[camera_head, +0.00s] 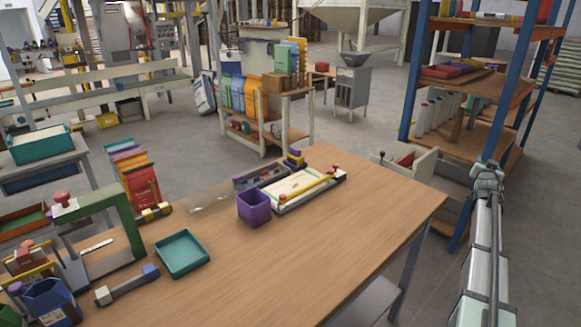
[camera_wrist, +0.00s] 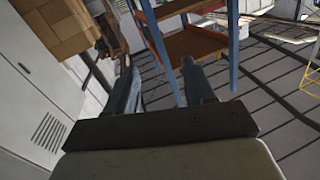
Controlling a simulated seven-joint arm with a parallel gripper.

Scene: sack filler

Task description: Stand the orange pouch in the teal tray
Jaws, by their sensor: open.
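The teal tray (camera_head: 182,262) lies on the wooden table, left of its middle, and looks empty. A row of upright coloured pouches stands at the table's far left edge. The front one looks red-orange (camera_head: 143,188); I cannot tell for sure whether it is the orange pouch of the task. My gripper (camera_head: 489,170) is off the table's right side, in front of the blue shelf rack, far from tray and pouches. In the wrist view its two fingers (camera_wrist: 158,85) are apart with nothing between them.
A purple cup (camera_head: 254,207) and a board with a yellow bar (camera_head: 303,190) stand at the back of the table (camera_head: 330,245). A green press frame (camera_head: 128,215) stands left of the tray; a grey-blue tool (camera_head: 127,285) lies in front. The table's right half is clear.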

